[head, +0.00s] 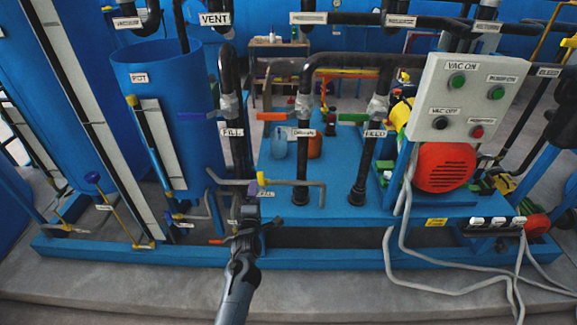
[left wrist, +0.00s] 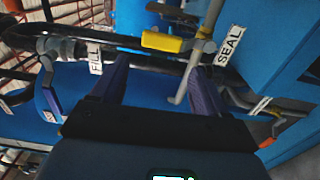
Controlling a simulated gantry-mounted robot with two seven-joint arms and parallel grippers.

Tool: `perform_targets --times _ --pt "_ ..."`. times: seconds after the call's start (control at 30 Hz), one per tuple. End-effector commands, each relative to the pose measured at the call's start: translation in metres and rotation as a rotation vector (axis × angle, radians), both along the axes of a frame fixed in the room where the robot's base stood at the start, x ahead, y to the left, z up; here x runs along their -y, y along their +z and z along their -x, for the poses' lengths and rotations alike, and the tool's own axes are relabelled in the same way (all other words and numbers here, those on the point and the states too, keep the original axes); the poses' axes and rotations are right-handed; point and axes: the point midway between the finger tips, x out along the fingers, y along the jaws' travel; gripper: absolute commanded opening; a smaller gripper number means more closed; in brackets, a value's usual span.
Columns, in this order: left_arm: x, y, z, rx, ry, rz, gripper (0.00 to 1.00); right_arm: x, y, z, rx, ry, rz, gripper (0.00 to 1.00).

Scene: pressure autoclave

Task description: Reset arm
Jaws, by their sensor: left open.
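My left arm comes in from the bottom centre of the head view. Its gripper (head: 246,212) is in front of the blue skid, close to a grey pipe with a yellow-handled valve (head: 261,180). In the left wrist view the two purple fingers of the left gripper (left wrist: 160,85) are spread apart. A grey bent pipe (left wrist: 190,70) and the yellow valve handle (left wrist: 165,42) show between and beyond the fingers. I cannot tell whether the fingers touch the pipe. No held object shows. My right gripper is not in either view.
A blue pot (head: 165,120) stands left, with black pipes (head: 232,110) beside it. A control box (head: 466,98) and red motor (head: 445,167) are at right. White hoses (head: 440,291) lie on the floor at front right. The concrete floor (head: 120,290) at front left is clear.

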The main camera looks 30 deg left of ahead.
Motion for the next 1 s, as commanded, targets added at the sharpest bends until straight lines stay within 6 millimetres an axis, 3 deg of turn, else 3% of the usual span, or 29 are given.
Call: perform_targets --times 0.13,0.23,0.37,0.5,0.57,0.67,0.8,0.9,1.0 --pt "0.000 -0.009 0.006 -0.018 0.001 0.000 0.74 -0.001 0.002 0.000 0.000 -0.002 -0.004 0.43" --pt "-0.004 -0.030 0.021 -0.062 0.002 -0.007 0.74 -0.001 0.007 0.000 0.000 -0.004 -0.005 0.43" --pt "-0.006 -0.068 0.060 -0.164 -0.020 -0.058 0.74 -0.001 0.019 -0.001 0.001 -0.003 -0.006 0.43" --pt "0.008 -0.071 0.110 -0.258 -0.106 -0.170 0.74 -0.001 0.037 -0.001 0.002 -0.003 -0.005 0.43" --pt "0.025 -0.069 0.132 -0.337 -0.176 -0.225 0.74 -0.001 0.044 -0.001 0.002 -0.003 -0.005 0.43" --pt "0.068 -0.066 0.170 -0.526 -0.336 -0.347 0.74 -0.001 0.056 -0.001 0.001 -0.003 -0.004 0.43" --pt "0.144 -0.057 0.235 -0.823 -0.632 -0.569 0.74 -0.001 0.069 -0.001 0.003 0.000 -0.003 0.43" --pt "0.187 -0.043 0.278 -0.985 -0.843 -0.728 0.74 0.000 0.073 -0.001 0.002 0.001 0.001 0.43" --pt "0.215 -0.025 0.311 -1.094 -1.023 -0.879 0.74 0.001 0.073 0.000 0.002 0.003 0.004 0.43"
